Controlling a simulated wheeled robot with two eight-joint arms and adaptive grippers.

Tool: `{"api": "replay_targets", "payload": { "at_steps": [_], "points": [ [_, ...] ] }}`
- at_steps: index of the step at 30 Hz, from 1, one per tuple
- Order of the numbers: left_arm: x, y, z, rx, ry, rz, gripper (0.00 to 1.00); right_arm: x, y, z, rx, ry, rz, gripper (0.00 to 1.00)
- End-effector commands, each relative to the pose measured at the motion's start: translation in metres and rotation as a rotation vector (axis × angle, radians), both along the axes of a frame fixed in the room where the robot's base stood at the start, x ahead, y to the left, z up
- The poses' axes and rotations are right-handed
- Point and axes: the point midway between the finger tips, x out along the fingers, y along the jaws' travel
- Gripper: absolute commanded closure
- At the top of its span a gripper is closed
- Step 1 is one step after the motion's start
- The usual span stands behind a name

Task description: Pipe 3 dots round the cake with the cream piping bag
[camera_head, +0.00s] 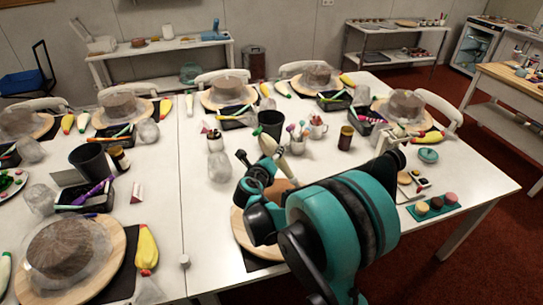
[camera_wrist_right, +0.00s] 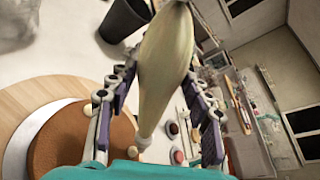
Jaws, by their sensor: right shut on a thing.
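The cream piping bag (camera_wrist_right: 168,55) is pale and held between the fingers of my right gripper (camera_wrist_right: 160,105), its white nozzle toward the bottom of the wrist view. The bag also shows in the head view (camera_head: 267,143), partly behind my right arm. The brown cake (camera_wrist_right: 75,145) sits left of the nozzle on a round wooden board (camera_wrist_right: 22,105). A small pale blob shows at the cake's upper edge; I cannot tell surely whether it is cream. In the head view the cake (camera_head: 280,188) is mostly hidden by my arm. My left gripper is out of view.
A dark cup (camera_head: 271,122), a jar of utensils (camera_head: 215,140) and a brown bottle (camera_head: 345,137) stand behind the cake. Macarons lie on a teal tray (camera_head: 437,204) at right. Covered cakes (camera_head: 62,250) occupy other places.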

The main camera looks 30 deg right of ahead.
Motion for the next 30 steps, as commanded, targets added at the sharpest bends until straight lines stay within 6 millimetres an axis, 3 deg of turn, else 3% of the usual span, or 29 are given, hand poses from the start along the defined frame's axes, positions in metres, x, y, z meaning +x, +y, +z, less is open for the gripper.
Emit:
{"api": "replay_targets", "payload": {
  "at_steps": [6, 17, 26, 30],
  "points": [
    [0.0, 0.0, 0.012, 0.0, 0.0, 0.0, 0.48, 0.0, 0.0, 0.016, 0.0, 0.0, 0.0, 0.61],
    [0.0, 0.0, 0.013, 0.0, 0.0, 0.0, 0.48, 0.0, 0.0, 0.018, 0.0, -0.001, 0.001, 0.61],
    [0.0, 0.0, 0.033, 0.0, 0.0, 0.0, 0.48, 0.0, 0.0, 0.044, 0.0, -0.001, 0.001, 0.61],
    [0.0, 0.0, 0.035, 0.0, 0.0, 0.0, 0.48, 0.0, 0.0, 0.047, 0.0, 0.0, 0.0, 0.61]
  ]
}}
